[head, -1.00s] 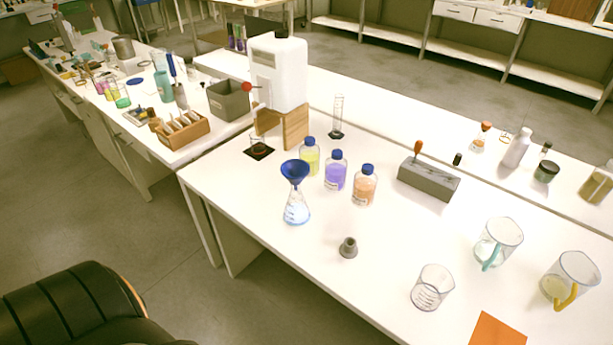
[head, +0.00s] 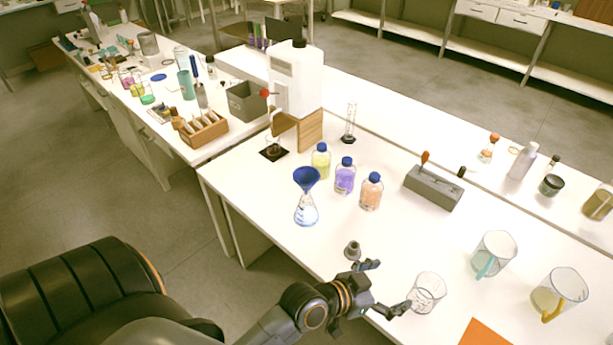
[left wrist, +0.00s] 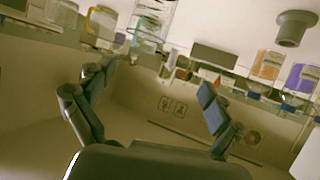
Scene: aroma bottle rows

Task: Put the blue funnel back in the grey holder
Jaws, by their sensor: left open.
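The blue funnel (head: 306,178) sits upright in the mouth of a glass conical flask (head: 306,212) with pale blue liquid, near the bench's left edge. The small grey holder (head: 352,250) stands upright and empty-looking nearer the front edge; it also shows at the top right of the left wrist view (left wrist: 296,28). My left gripper (head: 393,287) is open and empty at the front edge, just right of the holder and not around it. Its two spread fingers show in the left wrist view (left wrist: 155,82). The funnel is not visible there. My right gripper is out of view.
Yellow (head: 320,160), purple (head: 345,176) and orange (head: 371,191) bottles stand right of the funnel. A clear beaker (head: 427,292) stands close to my left gripper. Two jugs (head: 493,254) and an orange sheet (head: 482,333) lie farther right. The bench between holder and flask is clear.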

